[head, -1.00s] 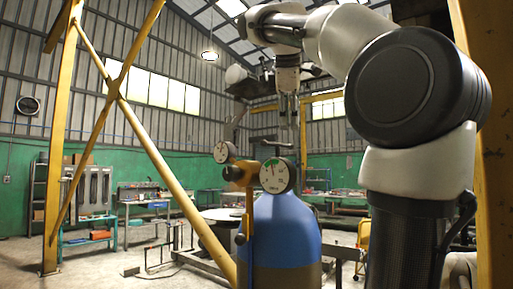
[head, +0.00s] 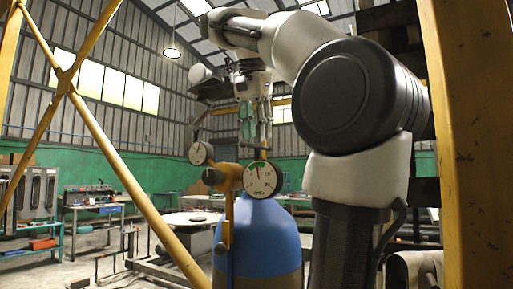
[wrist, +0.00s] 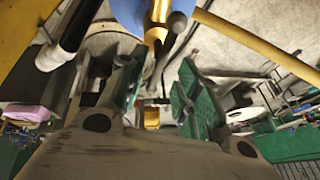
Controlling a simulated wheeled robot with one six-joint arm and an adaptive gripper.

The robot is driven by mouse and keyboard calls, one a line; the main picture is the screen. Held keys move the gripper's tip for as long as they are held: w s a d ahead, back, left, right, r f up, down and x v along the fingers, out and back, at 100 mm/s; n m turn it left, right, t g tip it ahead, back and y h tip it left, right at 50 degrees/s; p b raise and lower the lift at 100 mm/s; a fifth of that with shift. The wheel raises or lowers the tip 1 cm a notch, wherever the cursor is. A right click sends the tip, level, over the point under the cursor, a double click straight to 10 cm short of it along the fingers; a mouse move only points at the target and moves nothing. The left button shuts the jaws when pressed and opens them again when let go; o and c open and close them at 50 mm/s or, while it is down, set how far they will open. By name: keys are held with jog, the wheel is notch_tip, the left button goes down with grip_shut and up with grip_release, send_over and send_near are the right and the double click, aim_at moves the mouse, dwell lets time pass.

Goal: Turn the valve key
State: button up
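A blue gas cylinder (head: 265,235) stands upright in front of me, with a yellow-brass valve fitting (head: 228,177) and two round white gauges on top, the nearer one (head: 262,179) facing me. A thin yellow bar (head: 228,225) hangs down beside the cylinder; I cannot tell whether it is the valve key. My gripper (head: 255,122) points down above the fitting, apart from it. In the wrist view my gripper (wrist: 158,95) is open, its green-padded fingers spread. A small yellow piece (wrist: 152,117) shows between them, farther off. A blue edge and brass part (wrist: 156,28) show at the top.
A yellow diagonal brace (head: 130,170) crosses at the left, and a thick yellow post (head: 455,140) stands close at the right. A shelf and workbench (head: 90,200) stand back left.

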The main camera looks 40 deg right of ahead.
aim_at(258, 146)
jog(key=shift+x, duration=2.35)
grip_shut()
